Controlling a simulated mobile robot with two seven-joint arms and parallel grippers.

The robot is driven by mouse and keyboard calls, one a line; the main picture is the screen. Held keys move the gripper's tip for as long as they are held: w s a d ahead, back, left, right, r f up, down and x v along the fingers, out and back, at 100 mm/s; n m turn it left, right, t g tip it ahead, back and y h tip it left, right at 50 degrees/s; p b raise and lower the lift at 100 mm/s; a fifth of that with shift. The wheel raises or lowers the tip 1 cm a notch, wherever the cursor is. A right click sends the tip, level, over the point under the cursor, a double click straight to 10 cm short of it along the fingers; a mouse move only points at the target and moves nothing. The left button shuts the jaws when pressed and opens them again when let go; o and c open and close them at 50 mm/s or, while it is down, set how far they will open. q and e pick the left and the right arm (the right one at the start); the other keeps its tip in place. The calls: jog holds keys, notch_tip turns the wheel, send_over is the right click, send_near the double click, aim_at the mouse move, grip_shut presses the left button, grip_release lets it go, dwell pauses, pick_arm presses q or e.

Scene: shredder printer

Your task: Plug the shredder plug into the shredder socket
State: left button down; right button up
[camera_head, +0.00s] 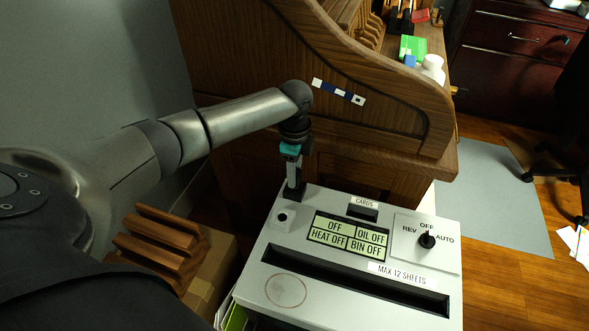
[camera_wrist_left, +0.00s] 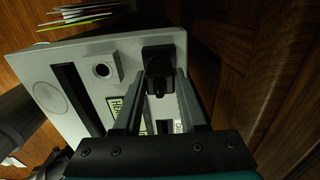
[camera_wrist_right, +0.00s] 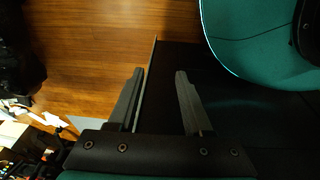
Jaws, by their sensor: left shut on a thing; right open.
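The white shredder (camera_head: 380,270) stands at lower centre of the head view. My left gripper (camera_head: 293,178) points down at its back left corner and is shut on a black plug (camera_wrist_left: 158,84). My right gripper (camera_wrist_right: 158,74) is open and empty, away from the shredder.
A wooden roll-top desk (camera_head: 270,70) rises close behind the left gripper. The shredder top has a display (camera_head: 348,237), a rotary knob (camera_head: 427,241) and a long paper slot (camera_head: 355,281). A wooden rack (camera_head: 160,245) on a cardboard box stands left of the shredder.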

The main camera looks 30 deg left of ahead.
pick_arm(q)
jog(key=shift+f, duration=0.8)
jog(key=shift+c, duration=1.9)
grip_release()
pick_arm(e)
jog(key=shift+f, duration=0.3)
pick_arm(q)
notch_tip(320, 180, up, 5)
jog(key=shift+f+p, duration=0.2)
jog(key=shift+p, duration=0.65)
notch_tip(320, 180, up, 6)
jog(key=shift+r+p, duration=0.1)
jog(key=shift+p, duration=1.15)
jog(key=shift+r, duration=0.6)
pick_arm(e)
jog(key=s+d+f, duration=0.1)
jog(key=s+d, duration=0.2)
jog(key=s, duration=0.6)
jog(key=shift+f, duration=0.3)
